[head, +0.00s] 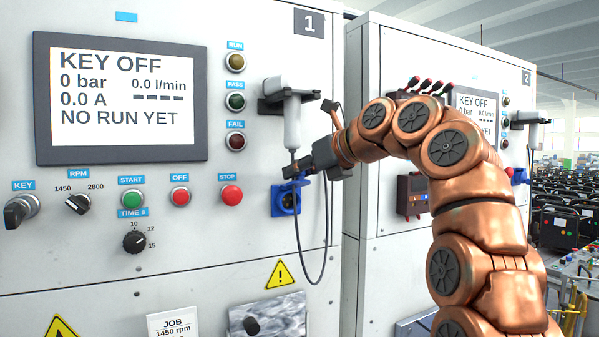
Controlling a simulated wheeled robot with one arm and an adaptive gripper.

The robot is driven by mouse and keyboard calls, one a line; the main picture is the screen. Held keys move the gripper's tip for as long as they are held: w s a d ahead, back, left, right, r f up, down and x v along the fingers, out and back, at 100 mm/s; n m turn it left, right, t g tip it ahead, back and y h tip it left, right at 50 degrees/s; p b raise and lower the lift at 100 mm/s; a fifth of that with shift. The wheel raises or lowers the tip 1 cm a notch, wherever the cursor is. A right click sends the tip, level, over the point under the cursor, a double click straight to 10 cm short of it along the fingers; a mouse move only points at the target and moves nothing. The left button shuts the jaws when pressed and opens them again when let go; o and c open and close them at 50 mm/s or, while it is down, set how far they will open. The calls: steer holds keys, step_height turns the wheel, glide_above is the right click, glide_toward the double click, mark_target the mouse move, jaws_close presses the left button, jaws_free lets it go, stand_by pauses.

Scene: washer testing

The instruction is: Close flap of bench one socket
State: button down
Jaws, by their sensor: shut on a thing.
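The bench one socket (286,200) is blue and sits on the front panel of the bench marked 1, right of the red STOP button. Its blue flap (298,182) shows at the top of the socket, standing out from the panel. My gripper (287,172) comes in from the right at the flap, with its dark fingers shut on it. The fingers partly hide the flap, so its exact angle is hard to tell.
A white handheld tool (292,118) hangs in a black holder just above my gripper. Its dark cable (300,250) loops down beside the socket. The START button (131,200) and KEY switch (20,210) are on the left. Bench two (385,60) stands behind my arm.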

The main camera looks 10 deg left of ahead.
steer(key=shift+s+d+f+t+y+b, duration=0.1)
steer(key=shift+s+f+t+y+b, duration=0.05)
steer(key=shift+f+t+y+b, duration=0.3)
stand_by(0.8)
